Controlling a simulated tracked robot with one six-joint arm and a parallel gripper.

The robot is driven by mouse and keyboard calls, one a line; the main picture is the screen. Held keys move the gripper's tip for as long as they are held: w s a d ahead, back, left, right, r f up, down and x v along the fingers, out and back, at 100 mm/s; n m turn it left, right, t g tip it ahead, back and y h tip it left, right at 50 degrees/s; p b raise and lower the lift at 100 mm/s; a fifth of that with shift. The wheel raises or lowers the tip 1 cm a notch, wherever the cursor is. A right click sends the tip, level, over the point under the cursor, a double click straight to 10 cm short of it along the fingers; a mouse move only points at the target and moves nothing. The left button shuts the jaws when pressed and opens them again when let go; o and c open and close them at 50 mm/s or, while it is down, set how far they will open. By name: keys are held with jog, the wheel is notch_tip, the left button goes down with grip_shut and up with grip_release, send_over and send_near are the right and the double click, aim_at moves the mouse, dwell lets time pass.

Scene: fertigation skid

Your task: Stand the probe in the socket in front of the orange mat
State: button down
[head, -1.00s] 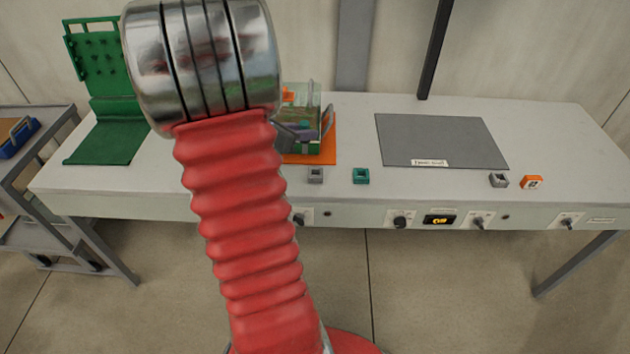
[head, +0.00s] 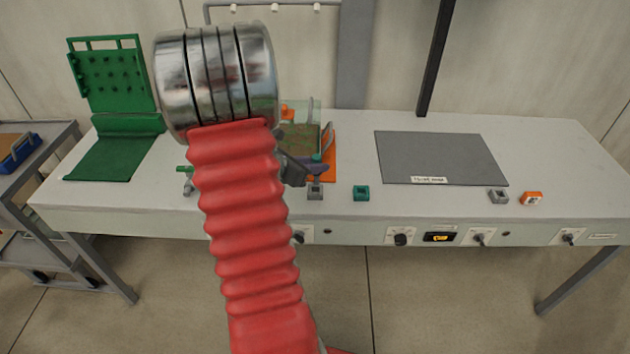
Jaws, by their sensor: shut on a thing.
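The orange mat (head: 330,163) lies on the bench, partly hidden by my arm and a clear-sided box. A small grey socket (head: 315,192) stands just in front of the mat. My gripper (head: 302,172) shows only in part, dark grey, past the right side of my red arm.
A teal socket (head: 361,193) stands right of the grey one. The clear-sided box (head: 303,137) is behind. A green rack (head: 112,75) stands left. Bench switches line the front.

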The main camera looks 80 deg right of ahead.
aim_at(315, 177)
jog(key=shift+f, duration=0.3)
jog(key=shift+f, duration=2.05)
jog(key=shift+f, duration=0.1)
jog(key=c, duration=1.6)
grip_release()
jog(key=shift+o, duration=0.2)
jog(key=v, duration=1.2)
